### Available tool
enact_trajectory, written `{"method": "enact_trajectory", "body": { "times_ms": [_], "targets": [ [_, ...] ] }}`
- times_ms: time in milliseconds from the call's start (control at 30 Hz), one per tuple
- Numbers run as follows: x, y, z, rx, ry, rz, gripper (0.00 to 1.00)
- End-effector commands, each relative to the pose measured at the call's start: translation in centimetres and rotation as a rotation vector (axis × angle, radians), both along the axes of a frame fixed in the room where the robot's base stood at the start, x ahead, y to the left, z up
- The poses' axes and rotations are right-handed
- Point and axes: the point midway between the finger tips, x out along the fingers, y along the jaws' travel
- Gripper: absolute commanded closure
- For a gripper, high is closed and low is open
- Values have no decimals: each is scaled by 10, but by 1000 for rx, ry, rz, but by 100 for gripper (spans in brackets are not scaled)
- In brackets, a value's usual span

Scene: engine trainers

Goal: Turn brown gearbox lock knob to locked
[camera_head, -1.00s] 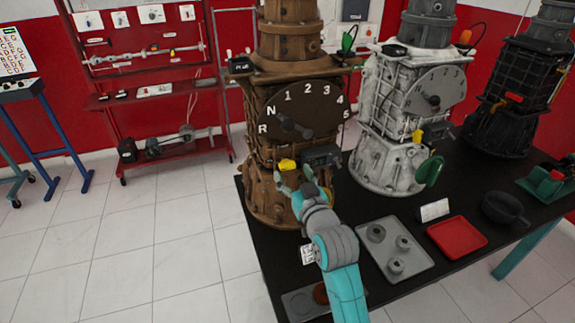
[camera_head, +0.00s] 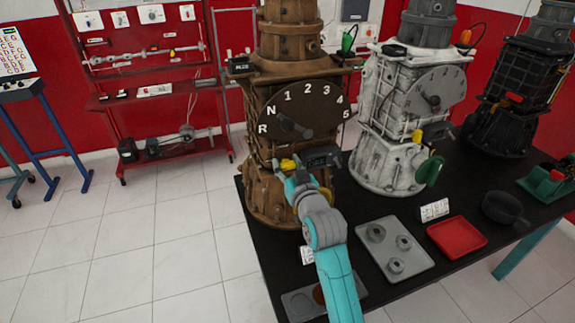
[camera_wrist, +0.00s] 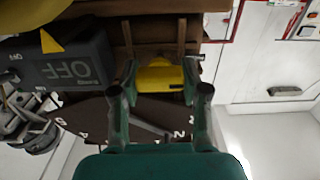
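The brown gearbox (camera_head: 265,185) stands on the black table. Its yellow lock knob (camera_head: 288,165) sits low on the front, below the dial. My gripper (camera_head: 287,169) is at this knob. In the wrist view the yellow lock knob (camera_wrist: 158,77) lies between the two fingers of my gripper (camera_wrist: 160,78). The fingers are apart, one on each side and close to it. I cannot tell whether they touch it. The knob's lock marking is not readable.
A dark box marked OFF (camera_wrist: 65,68) is beside the knob in the wrist view. The dial plate (camera_head: 305,110) and its lever are just above the knob. A white gearbox (camera_head: 375,150) stands to the right. A grey tray (camera_head: 395,245) and red tray (camera_head: 457,236) lie in front.

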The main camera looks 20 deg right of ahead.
Motion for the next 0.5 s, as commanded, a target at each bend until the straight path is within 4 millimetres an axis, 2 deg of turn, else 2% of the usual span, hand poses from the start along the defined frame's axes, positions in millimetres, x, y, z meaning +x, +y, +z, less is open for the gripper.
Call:
{"method": "enact_trajectory", "body": {
  "times_ms": [267, 500],
  "targets": [
    [0, 0, 0, 27, 0, 0, 90],
    [0, -1, 0, 146, 0, 0, 90]
  ]
}}
